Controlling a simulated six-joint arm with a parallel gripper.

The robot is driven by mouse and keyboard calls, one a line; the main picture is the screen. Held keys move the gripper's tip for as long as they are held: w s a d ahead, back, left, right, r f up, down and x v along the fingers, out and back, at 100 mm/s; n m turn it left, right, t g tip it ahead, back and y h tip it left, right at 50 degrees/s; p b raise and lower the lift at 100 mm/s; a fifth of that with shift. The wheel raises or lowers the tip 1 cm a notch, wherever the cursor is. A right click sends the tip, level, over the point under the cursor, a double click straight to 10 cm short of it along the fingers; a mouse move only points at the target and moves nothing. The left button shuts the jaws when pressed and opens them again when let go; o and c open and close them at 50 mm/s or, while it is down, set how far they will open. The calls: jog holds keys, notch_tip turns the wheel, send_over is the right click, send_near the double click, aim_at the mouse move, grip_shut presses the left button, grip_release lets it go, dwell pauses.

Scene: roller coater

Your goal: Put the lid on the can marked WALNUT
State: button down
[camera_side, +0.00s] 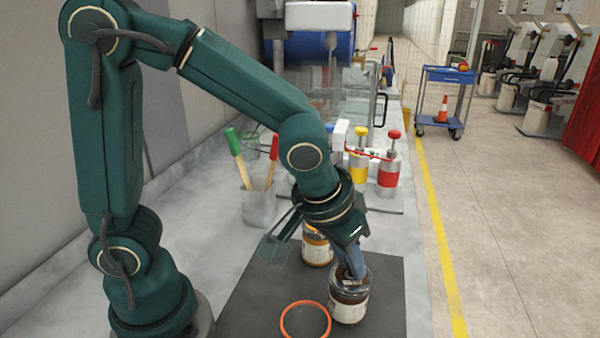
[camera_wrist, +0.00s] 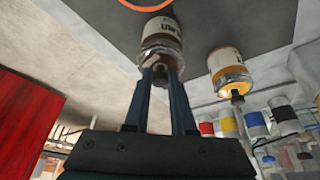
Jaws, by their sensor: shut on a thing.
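A can with a dark brown upper band and a white label (camera_side: 347,312) stands upright at the front right of the dark mat. In the wrist view the same can (camera_wrist: 160,32) shows dark lettering, upside down and too small to read surely. My gripper (camera_side: 353,272) points down over this can. Its fingers (camera_wrist: 161,75) are shut on a small dark knob, seemingly that of a pale, shiny lid (camera_wrist: 157,53) at the can's top. I cannot tell whether the lid is fully seated. A second can (camera_side: 316,247), with an orange band, stands behind; it also shows in the wrist view (camera_wrist: 226,62).
An orange ring (camera_side: 305,303) lies flat on the dark mat (camera_side: 262,300), left of the brown can. A grey holder (camera_side: 259,207) with green- and red-handled tools stands behind. Yellow and red pump bottles (camera_side: 388,175) stand at the back right. The mat's left part is clear.

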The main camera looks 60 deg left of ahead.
jog(key=shift+f, duration=0.1)
dwell(0.7)
jog(key=shift+c, duration=1)
grip_release()
jog(key=shift+r, duration=3.55)
jog(key=shift+c, duration=0.3)
grip_shut()
jog(key=shift+f, duration=0.35)
